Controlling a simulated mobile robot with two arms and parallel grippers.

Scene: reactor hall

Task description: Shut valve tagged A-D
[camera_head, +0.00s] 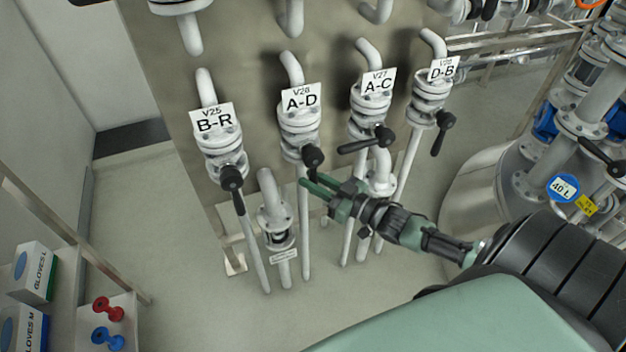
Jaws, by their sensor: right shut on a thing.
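The valve tagged A-D (300,125) is a white flanged valve on a vertical pipe, second from the left in the row. Its tag (300,99) also reads V28. Its black handle (312,156) sits low on the valve's right side; little of the lever shows. My right gripper (311,184) has green fingers and comes in from the lower right. Its fingertips are just below the handle's hub, and it is shut on the handle. The exact grip is small and partly hidden. My left gripper is not in view.
Valve B-R (218,140) stands to the left, its black lever hanging down. Valve A-C (371,108) is close on the right, its lever pointing left. Valve D-B (429,98) is farther right, lever down. A short flanged pipe (274,215) stands below. Shelves with glove boxes (34,273) are lower left.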

